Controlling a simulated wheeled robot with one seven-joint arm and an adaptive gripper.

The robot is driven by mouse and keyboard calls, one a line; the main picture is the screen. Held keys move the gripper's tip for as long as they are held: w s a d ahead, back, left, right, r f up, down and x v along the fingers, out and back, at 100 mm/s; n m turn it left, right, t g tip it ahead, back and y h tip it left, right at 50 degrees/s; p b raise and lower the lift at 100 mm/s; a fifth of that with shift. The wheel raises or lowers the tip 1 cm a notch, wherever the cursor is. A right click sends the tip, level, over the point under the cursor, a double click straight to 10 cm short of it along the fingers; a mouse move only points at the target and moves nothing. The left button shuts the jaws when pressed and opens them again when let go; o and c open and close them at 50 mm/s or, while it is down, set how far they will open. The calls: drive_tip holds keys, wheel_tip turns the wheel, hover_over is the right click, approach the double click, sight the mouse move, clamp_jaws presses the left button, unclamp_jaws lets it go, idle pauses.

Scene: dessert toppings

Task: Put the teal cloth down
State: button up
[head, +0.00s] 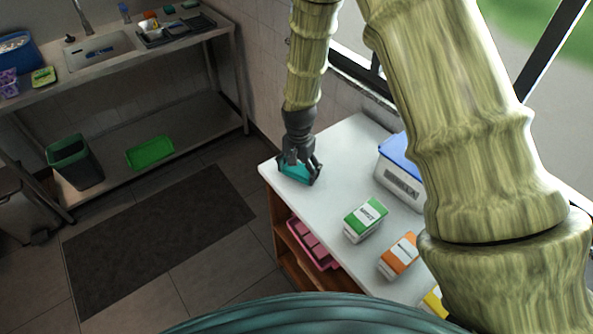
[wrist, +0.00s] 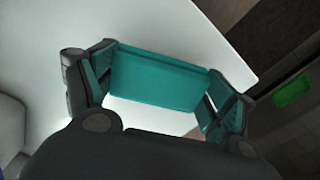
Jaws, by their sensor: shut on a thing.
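The teal cloth (head: 293,172) is a flat, rectangular, folded-looking piece at the far left corner of the white counter top. My gripper (head: 300,174) points down over that corner and is shut on the cloth. In the wrist view, the teal cloth (wrist: 160,80) spans between the two fingers of my gripper (wrist: 158,90), with white counter behind it. The cloth is at or just above the counter surface; I cannot tell whether it touches.
On the white counter (head: 330,150) stand a blue-lidded container (head: 400,180), a green and white box (head: 365,219) and an orange and white box (head: 400,256). A pink tray (head: 312,244) sits on the shelf below. The counter's left edge is close to my gripper.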

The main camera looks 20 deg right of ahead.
sight(299, 169)
drive_tip(key=shift+f, duration=0.65)
drive_tip(key=shift+f, duration=0.1)
drive_tip(key=o, duration=1.1)
drive_tip(key=shift+o, duration=0.2)
drive_tip(key=shift+r, duration=0.25)
wheel_tip(299, 169, up, 12)
drive_tip(key=b, duration=0.3)
drive_tip(key=shift+b, duration=0.3)
drive_tip(key=shift+f, duration=0.15)
